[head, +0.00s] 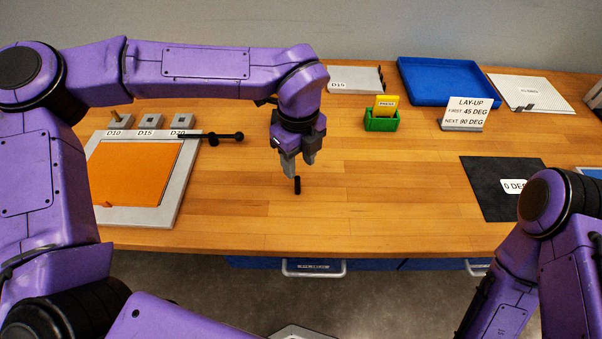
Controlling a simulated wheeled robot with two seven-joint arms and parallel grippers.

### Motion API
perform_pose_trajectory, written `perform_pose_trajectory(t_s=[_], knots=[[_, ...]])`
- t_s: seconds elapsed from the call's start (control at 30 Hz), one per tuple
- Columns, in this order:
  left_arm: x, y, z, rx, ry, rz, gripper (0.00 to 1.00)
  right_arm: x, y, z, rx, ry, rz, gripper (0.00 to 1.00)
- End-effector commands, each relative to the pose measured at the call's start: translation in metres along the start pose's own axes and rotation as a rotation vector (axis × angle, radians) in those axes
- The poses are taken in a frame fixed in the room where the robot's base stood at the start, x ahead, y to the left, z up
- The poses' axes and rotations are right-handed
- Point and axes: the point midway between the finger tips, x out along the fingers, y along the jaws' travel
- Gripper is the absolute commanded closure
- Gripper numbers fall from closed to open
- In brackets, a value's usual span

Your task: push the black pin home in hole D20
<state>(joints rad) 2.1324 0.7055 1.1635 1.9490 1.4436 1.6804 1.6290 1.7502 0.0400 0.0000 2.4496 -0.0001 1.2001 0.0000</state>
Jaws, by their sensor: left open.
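A short black pin (297,185) shows upright over the bare wood, just below the fingertips of my left gripper (299,168). The gripper points down and is open. A small gap seems to part the pin from the fingers; I cannot tell for sure that the pin stands on the table. The grey block labelled D20 (181,121) is at the back edge of the plate on the left, well left of the gripper. Its hole is too small to make out clearly. My right gripper is out of view; only part of that arm shows at lower right.
Blocks D10 (120,121) and D15 (150,121) stand beside D20. A green card holder (381,122) and blue tray (450,82) stand further back.

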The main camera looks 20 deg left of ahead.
Motion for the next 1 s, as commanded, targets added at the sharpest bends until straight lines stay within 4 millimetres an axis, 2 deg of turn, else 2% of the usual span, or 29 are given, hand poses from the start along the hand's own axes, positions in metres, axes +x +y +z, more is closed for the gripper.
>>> perform_pose_trajectory(t_s=[0.17, 0.33, 0.43, 0.53, 0.7, 0.73, 0.83, 0.87, 1.0], knots=[[0.023, -0.004, 0.002, 0.002, 0.002, 0.004, 0.55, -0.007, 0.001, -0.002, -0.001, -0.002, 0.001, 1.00], [0.050, -0.004, 0.009, 0.000, 0.005, 0.009, 0.55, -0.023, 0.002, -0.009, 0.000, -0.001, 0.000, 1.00], [0.068, -0.004, 0.010, 0.000, 0.003, 0.006, 0.55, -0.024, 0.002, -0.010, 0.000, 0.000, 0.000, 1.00], [0.075, -0.004, 0.010, -0.001, 0.002, 0.003, 0.55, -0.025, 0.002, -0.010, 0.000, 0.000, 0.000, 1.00], [0.076, -0.004, 0.011, -0.002, 0.002, 0.002, 0.55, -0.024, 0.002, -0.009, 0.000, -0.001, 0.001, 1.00], [0.076, -0.004, 0.011, -0.002, 0.002, 0.002, 0.62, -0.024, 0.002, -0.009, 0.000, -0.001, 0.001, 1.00], [0.076, -0.004, 0.011, -0.002, 0.002, 0.003, 0.94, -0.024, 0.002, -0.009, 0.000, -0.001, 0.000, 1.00], [0.076, -0.004, 0.011, -0.002, 0.002, 0.003, 1.00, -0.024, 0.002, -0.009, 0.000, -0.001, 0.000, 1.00], [0.076, -0.004, 0.011, -0.002, 0.002, 0.003, 1.00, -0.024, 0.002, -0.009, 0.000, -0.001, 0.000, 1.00]])
